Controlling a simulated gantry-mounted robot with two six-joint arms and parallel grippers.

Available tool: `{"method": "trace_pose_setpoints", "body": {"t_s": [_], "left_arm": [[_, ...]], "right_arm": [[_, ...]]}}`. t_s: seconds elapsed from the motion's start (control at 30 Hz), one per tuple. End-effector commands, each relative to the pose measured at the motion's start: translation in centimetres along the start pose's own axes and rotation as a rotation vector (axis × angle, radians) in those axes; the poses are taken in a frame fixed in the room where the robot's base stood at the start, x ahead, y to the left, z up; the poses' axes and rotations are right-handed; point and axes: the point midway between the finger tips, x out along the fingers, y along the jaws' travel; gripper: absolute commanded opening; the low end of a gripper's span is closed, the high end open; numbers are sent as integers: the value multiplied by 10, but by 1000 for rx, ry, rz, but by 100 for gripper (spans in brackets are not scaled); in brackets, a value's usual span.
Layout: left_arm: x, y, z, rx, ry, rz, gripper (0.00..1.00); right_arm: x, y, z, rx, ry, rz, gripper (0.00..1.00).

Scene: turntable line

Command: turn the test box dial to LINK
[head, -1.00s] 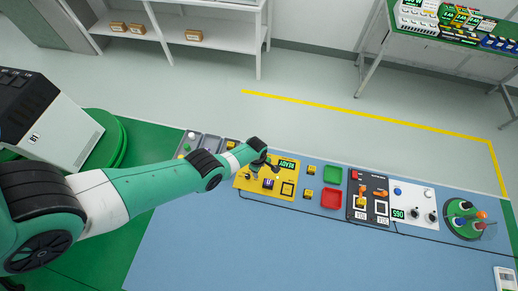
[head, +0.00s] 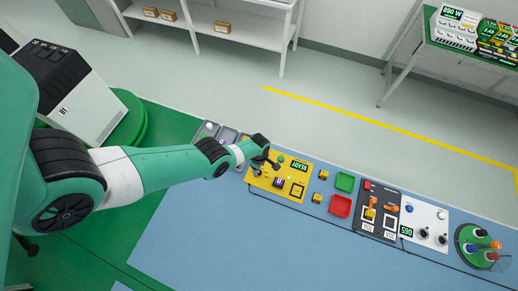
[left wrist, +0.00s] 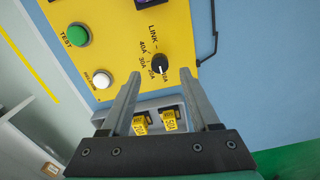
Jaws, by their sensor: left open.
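The test box (head: 297,176) is a yellow panel on the blue bench mat, with a lit READY display. In the left wrist view its dial (left wrist: 160,64) is a round black knob ringed by LINK, 40A, 30A, 20A and 10A. A white mark shows on the knob, but I cannot tell exactly which label it faces. My left gripper (head: 266,166) is over the box's left part. In the left wrist view the jaws (left wrist: 161,82) are open and empty, and the dial shows between and just beyond the fingertips, apparently untouched. My right gripper is not in view.
The box also carries a green TEST button (left wrist: 78,35) and a white button (left wrist: 103,80). A grey tray with yellow fuses (left wrist: 168,121) is beside it. Green (head: 345,182) and red (head: 340,206) trays and a black switch panel (head: 379,208) stand to the right.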

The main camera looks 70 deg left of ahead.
Motion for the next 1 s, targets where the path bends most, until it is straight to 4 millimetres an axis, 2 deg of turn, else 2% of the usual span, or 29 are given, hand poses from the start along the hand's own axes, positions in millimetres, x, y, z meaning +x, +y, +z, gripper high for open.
{"method": "trace_pose_setpoints", "body": {"t_s": [0.03, 0.17, 0.53, 0.87, 1.0], "left_arm": [[22, 0, 0, 0, 0, 0, 62], [38, 0, 0, 0, 0, 0, 62], [41, 0, 0, 0, 0, 0, 62], [41, 0, 0, 0, 0, 0, 3], [41, 0, 0, 0, 0, 0, 0]], "right_arm": [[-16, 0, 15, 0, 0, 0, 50], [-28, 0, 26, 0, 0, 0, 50], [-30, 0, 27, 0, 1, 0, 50], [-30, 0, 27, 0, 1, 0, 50], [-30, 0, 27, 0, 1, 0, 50]]}}
